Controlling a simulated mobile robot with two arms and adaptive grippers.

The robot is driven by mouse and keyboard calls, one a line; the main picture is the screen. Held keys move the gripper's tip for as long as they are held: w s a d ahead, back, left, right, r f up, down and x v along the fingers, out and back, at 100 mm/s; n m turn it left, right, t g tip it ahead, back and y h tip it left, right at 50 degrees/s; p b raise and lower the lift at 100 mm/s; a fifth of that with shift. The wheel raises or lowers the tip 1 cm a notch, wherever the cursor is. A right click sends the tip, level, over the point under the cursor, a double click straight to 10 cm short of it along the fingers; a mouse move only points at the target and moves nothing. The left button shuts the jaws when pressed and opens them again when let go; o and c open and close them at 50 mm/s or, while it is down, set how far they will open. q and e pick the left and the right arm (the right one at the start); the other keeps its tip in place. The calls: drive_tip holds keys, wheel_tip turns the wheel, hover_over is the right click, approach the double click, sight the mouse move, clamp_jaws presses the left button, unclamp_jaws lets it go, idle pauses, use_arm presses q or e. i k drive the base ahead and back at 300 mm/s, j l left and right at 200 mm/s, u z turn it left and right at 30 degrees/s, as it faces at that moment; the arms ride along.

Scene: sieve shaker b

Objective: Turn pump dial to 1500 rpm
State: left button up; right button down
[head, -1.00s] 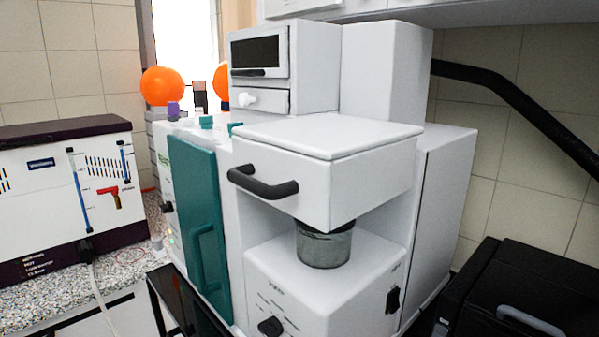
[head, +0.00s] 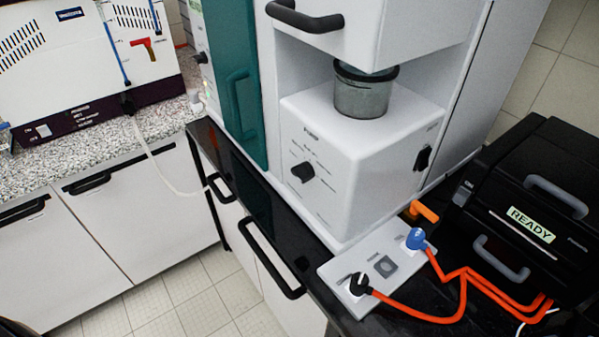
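The pump (head: 345,185) is a white box in the lower bay of the tall white machine. Its front face carries a black dial (head: 303,172) with small printed marks around it, too small to read. A black switch (head: 423,158) sits on the pump's right side. A grey metal cup (head: 364,93) with a dark rim stands on top of the pump. Neither of my grippers is in the head view, and nothing touches the dial.
A light panel (head: 377,264) with plugs and orange cables lies on the black counter before the machine. A black box (head: 525,215) labelled READY stands at right. A teal door (head: 232,75) with a handle is left of the pump. Black cabinet handles (head: 270,258) project below the counter.

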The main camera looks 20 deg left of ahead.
sight(304, 172)
drive_tip(key=k+j, duration=0.7)
drive_tip(key=j, duration=0.15)
drive_tip(key=i+z, duration=0.05)
